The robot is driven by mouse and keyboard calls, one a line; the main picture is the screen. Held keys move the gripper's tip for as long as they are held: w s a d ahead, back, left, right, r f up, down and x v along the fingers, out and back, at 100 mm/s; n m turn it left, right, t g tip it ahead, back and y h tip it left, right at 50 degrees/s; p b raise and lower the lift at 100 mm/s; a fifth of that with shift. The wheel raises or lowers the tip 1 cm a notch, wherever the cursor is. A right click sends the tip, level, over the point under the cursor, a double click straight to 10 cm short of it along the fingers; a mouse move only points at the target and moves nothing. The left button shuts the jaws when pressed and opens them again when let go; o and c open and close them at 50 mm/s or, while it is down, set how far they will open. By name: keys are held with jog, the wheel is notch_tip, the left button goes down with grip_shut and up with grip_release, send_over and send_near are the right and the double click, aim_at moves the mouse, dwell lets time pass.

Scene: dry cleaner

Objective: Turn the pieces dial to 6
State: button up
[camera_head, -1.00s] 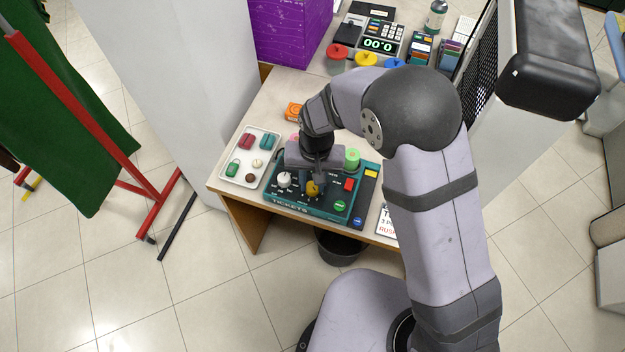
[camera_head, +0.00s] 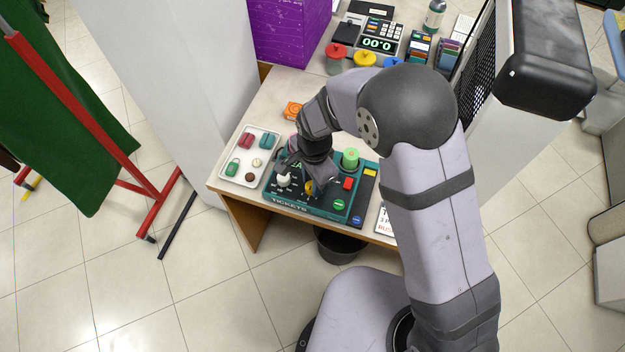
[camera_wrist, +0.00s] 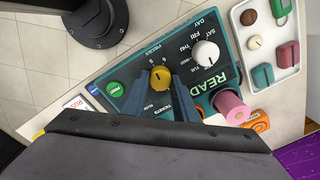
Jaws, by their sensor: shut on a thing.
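The yellow pieces dial (camera_wrist: 160,78) sits on the dark face of the teal ticket machine (camera_wrist: 126,72). In the wrist view my gripper (camera_wrist: 160,88) has one finger on each side of the dial and is shut on it. The PIECES lettering and a few numbers, among them 5 and 6, show beside the dial. Its mark is too small to tell which number it points at. In the head view the dial (camera_head: 309,187) is partly hidden by my gripper. The white day dial (camera_wrist: 206,53) stands to its right in the wrist view.
A green button (camera_head: 339,205) and a red button (camera_head: 348,183) are on the same machine. An orange tape-like item (camera_head: 293,110) lies behind.

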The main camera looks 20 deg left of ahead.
jog(key=m, duration=0.7)
dwell(0.5)
jog(key=o, duration=1.1)
jog(key=shift+c, duration=0.2)
jog(key=shift+r+b, duration=0.1)
jog(key=shift+b, duration=0.2)
jog(key=shift+s+r+b, duration=0.2)
jog(key=shift+r+b, duration=0.7)
jog(key=shift+r, duration=2.75)
